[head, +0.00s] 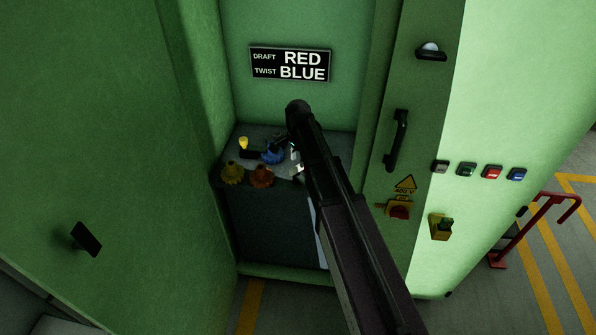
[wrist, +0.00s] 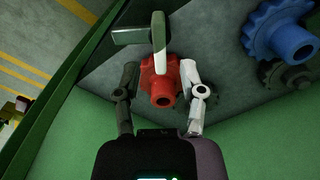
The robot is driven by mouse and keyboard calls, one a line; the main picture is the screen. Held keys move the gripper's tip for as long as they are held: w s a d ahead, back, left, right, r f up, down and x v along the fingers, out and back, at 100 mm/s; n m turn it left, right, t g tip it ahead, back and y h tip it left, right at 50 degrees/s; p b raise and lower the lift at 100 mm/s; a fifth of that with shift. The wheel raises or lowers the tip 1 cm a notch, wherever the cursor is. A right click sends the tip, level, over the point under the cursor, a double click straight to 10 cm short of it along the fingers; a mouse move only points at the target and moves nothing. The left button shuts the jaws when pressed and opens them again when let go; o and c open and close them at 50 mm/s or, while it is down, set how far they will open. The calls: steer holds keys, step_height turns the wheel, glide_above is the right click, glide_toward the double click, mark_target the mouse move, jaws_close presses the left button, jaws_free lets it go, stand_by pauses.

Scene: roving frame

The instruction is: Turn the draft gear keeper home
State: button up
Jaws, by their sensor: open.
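A red gear (wrist: 162,82) with a hub sits on a grey plate (wrist: 215,60) in the wrist view. A pale winged piece (wrist: 158,30), apparently the draft gear keeper, stands at the gear's far side, with a grey bar (wrist: 132,35) reaching left from it. My gripper (wrist: 159,70) is open, one finger on each side of the red gear near the keeper's base; contact cannot be told. In the head view my gripper (head: 296,158) is at the grey bench, partly hidden by my arm, and the red gear cannot be made out. The sign (head: 290,64) reads DRAFT RED, TWIST BLUE.
A blue gear (wrist: 284,30) sits to the right, with dark gears beneath; it also shows in the head view (head: 272,154). Green cabinet walls enclose the bench on both sides.

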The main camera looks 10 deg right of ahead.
mark_target(298, 166)
steer(key=shift+f+b, duration=1.45)
steer(key=shift+f, duration=0.3)
jaws_close()
